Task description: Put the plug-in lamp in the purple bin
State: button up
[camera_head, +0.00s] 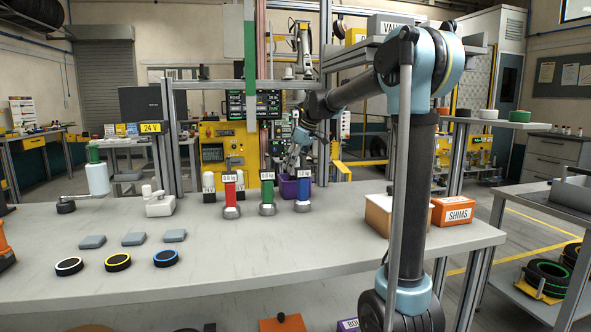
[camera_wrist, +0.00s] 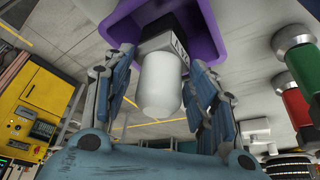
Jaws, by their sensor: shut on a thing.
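The plug-in lamp (camera_wrist: 163,88) has a white rounded body and a dark base with a partly visible label. My gripper (camera_wrist: 162,62) is shut on it, one finger on each side, in the wrist view. The purple bin (camera_wrist: 207,38) lies just beyond, and the lamp's dark base overlaps its opening. I cannot tell how deep the base reaches. In the head view my gripper (camera_head: 292,160) is at the back of the bench, just above the purple bin (camera_head: 288,188). The held lamp is too small to make out there.
Two white domed items (camera_head: 209,184) stand to the left. An orange box (camera_head: 380,212) is at right. The bench's front middle is clear.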

jog(key=shift+f, duration=0.65)
jog(key=shift+f, duration=0.6)
jog(key=o, duration=1.1)
jog(key=shift+v, duration=4.35)
jog(key=shift+w, duration=0.15)
